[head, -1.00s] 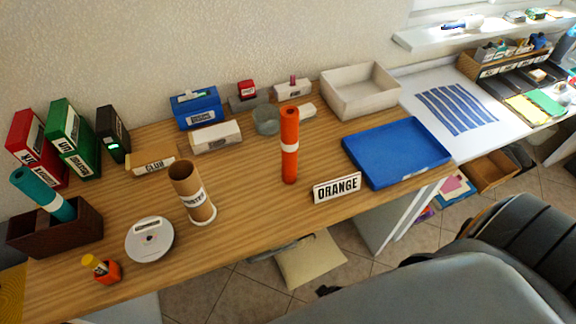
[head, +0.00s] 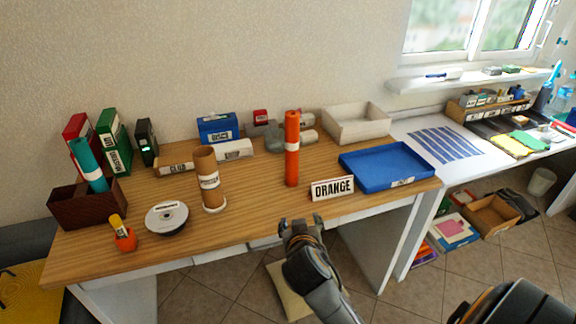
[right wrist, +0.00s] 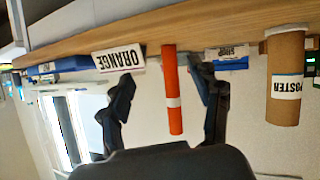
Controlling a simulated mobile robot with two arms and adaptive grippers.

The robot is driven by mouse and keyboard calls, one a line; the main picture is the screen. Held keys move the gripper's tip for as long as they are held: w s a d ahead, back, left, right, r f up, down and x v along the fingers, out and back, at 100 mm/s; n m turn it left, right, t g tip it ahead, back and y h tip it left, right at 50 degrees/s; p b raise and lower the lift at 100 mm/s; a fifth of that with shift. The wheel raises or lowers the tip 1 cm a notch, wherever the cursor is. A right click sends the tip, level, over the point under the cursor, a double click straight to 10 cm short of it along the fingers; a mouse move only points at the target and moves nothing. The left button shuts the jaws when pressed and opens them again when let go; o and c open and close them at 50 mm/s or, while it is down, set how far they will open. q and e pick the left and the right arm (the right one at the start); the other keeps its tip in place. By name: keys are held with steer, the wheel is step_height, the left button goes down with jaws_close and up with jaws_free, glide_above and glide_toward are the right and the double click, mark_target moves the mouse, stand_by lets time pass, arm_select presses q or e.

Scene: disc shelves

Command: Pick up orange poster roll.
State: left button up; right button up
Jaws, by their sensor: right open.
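The orange poster roll (head: 292,150), with a white band round its middle, stands upright on the wooden desk (head: 250,204) behind the front edge. A white ORANGE sign (head: 332,188) stands just right of it. My right gripper (head: 301,224) is open and empty at the desk's front edge, in front of the roll and apart from it. In the right wrist view, which is upside down, the roll (right wrist: 173,92) shows between the two spread fingers (right wrist: 164,70), farther off. My left gripper is not in view.
A brown cardboard tube (head: 208,180) and a disc spindle (head: 166,218) stand left of the roll. A blue tray (head: 385,165) lies to its right. Small boxes and a white bin (head: 356,124) line the back. The desk directly before the roll is clear.

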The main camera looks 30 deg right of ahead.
mark_target(292, 132)
steer(key=w+d+r+m+t+h, duration=0.35)
steer(key=w+r, duration=0.55)
steer(key=r, duration=0.4)
steer(key=shift+n+h, duration=0.25)
steer(key=shift+h, duration=0.1)
steer(key=p+x, duration=0.1)
steer(key=x, duration=0.6)
steer(key=shift+w+r+p, duration=0.2)
steer(key=shift+w+p, duration=0.05)
steer(key=shift+p, duration=0.1)
steer(key=shift+x, duration=0.75)
steer(key=x, duration=0.1)
steer(key=p+x, duration=0.1)
steer(key=x, duration=0.1)
steer(key=shift+w+a+p, duration=0.2)
steer(key=shift+w+p, duration=0.1)
steer(key=shift+w, duration=0.15)
steer(key=shift+w+d+f+t, duration=0.15)
steer(key=shift+w+d+t, duration=0.15)
steer(key=shift+w, duration=0.1)
steer(key=c, duration=1.3)
